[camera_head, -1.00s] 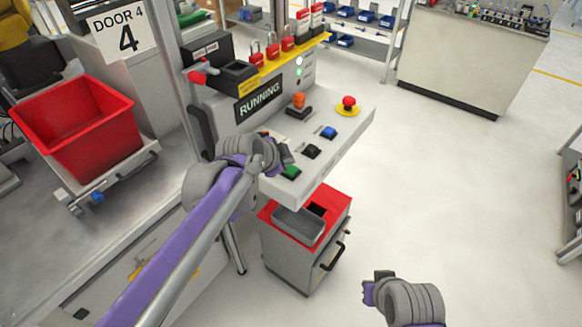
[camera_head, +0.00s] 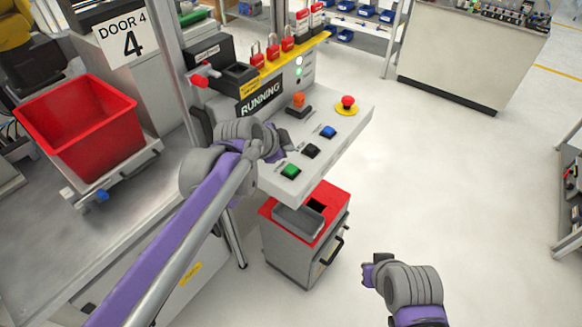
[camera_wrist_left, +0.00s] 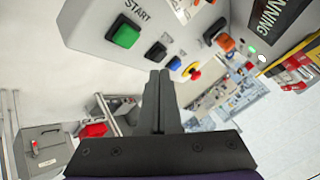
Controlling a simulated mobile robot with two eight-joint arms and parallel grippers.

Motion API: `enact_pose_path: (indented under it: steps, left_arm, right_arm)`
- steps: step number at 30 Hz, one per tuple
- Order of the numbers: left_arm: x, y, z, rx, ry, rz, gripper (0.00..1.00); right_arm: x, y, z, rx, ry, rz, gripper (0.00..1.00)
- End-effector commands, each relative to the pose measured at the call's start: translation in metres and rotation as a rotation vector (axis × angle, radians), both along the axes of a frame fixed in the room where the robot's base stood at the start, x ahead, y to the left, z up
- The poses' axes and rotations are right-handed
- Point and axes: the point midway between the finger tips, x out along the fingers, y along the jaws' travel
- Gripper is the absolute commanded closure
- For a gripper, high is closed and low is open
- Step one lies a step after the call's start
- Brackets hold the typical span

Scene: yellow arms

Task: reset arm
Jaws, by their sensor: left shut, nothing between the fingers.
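My left arm (camera_head: 200,225) reaches in from the lower left, purple and grey. Its gripper (camera_head: 278,150) is in front of the control panel (camera_head: 335,135), its fingers partly hidden by the wrist. In the left wrist view the gripper (camera_wrist_left: 158,85) is shut and empty, with the panel beyond its tips. The green START button (camera_wrist_left: 123,34) lies up and left of the tips; it also shows in the head view (camera_head: 291,171). My right arm (camera_head: 405,290) shows at the bottom right; its fingers are not visible.
The panel carries black (camera_head: 311,151) and blue (camera_head: 328,132) buttons and a red emergency stop (camera_head: 347,103). A RUNNING sign (camera_head: 260,98) stands behind. A red-topped cart (camera_head: 325,205) is below. A red bin (camera_head: 80,125) is at left.

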Motion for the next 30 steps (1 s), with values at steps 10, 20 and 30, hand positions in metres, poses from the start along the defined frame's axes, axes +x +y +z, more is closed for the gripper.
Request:
enact_pose_path:
  steps: [10,20,30]
  left_arm:
    - [-0.005,0.005,-0.001,-0.008,0.011,0.020,1.00]
    - [-0.131,0.098,-0.046,-0.196,0.252,0.531,1.00]
    - [-0.248,0.163,-0.117,-0.388,0.392,1.079,1.00]
  right_arm:
    - [0.000,0.000,0.000,0.000,0.000,0.000,1.00]
    - [0.000,0.000,0.000,0.000,0.000,0.000,1.00]
    - [0.000,0.000,0.000,0.000,0.000,0.000,1.00]
